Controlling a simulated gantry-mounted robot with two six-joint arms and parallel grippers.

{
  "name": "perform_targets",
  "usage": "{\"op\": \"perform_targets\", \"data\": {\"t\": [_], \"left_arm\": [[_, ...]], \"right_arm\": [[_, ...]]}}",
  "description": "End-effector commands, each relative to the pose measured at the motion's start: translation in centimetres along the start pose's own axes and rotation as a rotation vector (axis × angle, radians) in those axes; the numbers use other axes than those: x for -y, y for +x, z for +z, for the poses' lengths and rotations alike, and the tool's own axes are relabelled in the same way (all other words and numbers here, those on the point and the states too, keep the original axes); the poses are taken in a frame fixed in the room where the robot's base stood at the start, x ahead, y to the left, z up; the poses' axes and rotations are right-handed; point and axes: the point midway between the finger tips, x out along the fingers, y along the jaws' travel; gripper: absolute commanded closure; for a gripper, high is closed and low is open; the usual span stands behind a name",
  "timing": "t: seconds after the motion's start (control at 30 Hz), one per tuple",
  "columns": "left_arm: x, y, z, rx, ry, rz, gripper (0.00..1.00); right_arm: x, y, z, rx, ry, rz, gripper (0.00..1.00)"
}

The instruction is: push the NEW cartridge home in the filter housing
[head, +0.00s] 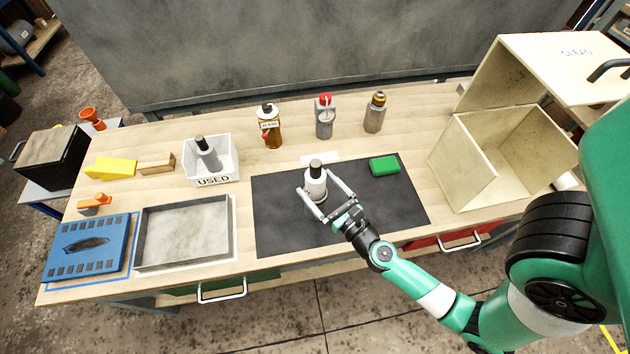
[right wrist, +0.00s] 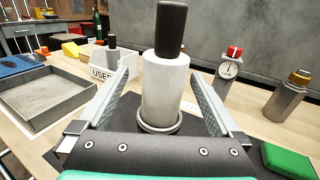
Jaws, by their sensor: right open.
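A white cartridge with a black top (head: 316,184) stands upright on the black mat (head: 275,225). In the right wrist view the white cartridge (right wrist: 165,92) rises from a grey metal ring (right wrist: 146,127), which looks like the rim of the filter housing; how deep it sits I cannot tell. My right gripper (head: 319,187) is open, one finger on each side of the cartridge. In the right wrist view the open jaws (right wrist: 160,76) show gaps to the white body. My left gripper is not in view.
A white USED bin (head: 211,181) holds a grey cartridge with a dark top. A green block (head: 384,166) lies on the mat. A brown bottle (head: 271,128), a gauge unit (head: 324,122) and a brass-topped cylinder (head: 375,113) stand behind. A grey tray (head: 185,264) is left.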

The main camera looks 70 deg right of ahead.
Motion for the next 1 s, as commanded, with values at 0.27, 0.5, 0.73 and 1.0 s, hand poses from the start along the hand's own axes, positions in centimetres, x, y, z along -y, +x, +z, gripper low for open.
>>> {"op": "perform_targets", "data": {"t": [0.27, 0.5, 0.73, 1.0], "left_arm": [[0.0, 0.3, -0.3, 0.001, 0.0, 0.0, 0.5], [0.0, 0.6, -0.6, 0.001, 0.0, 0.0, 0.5], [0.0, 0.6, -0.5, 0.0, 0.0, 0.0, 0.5], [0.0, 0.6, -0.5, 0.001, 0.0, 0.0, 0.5]], "right_arm": [[0.3, 2.0, 0.1, 0.002, 0.002, -0.003, 0.0], [0.5, 5.3, -0.1, 0.0, 0.0, 0.0, 0.0], [0.5, 5.4, -0.2, 0.0, 0.0, 0.001, 0.02], [0.5, 5.4, -0.2, 0.0, 0.0, 0.0, 0.5]]}}
